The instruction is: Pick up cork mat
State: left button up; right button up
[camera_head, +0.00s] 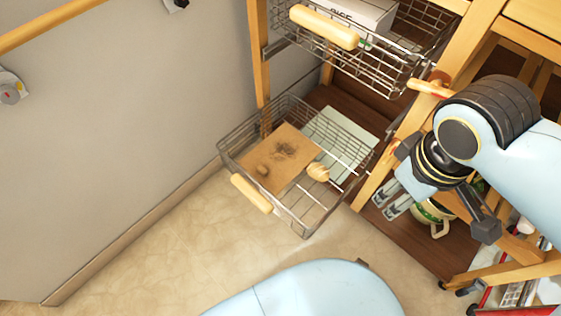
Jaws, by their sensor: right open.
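The cork mat (272,170) is a flat tan rectangle with dark scorch-like marks. It lies in the pulled-out lower wire basket (303,228), towards its left side. My right gripper (441,216) is open, to the right of the basket and apart from the mat, in front of the shelf. Nothing shows between its fingers. My left gripper is not in view.
A pale green flat sheet (345,143) and a small round wooden piece (318,172) are also in the lower basket. An upper wire basket (375,72) holds a white box (362,14). A pot (434,214) stands low on the shelf. The floor (190,250) in front is clear.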

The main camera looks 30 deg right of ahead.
jog(key=w+a+f, duration=0.1)
jog(key=w+f, duration=0.4)
jog(key=w, duration=0.1)
jog(key=n+y+b, duration=0.1)
jog(key=n+b, duration=0.2)
jog(key=b, duration=0.1)
send_over(262, 168)
jog(key=shift+g, duration=0.4)
jog(key=f, duration=1.2)
jog(key=shift+w+d+f, duration=0.1)
jog(key=shift+d+f, duration=0.2)
jog(key=shift+w+f, duration=0.1)
jog(key=shift+f, duration=0.55)
jog(key=shift+f+b, duration=0.1)
jog(key=shift+b, duration=0.2)
jog(key=f, duration=0.1)
jog(key=b, duration=0.1)
jog(key=f+b, duration=0.1)
jog(key=shift+s+a+f, duration=0.25)
jog(key=shift+a+f, duration=0.05)
jog(key=shift+f+b, duration=1)
jog(key=shift+f, duration=0.1)
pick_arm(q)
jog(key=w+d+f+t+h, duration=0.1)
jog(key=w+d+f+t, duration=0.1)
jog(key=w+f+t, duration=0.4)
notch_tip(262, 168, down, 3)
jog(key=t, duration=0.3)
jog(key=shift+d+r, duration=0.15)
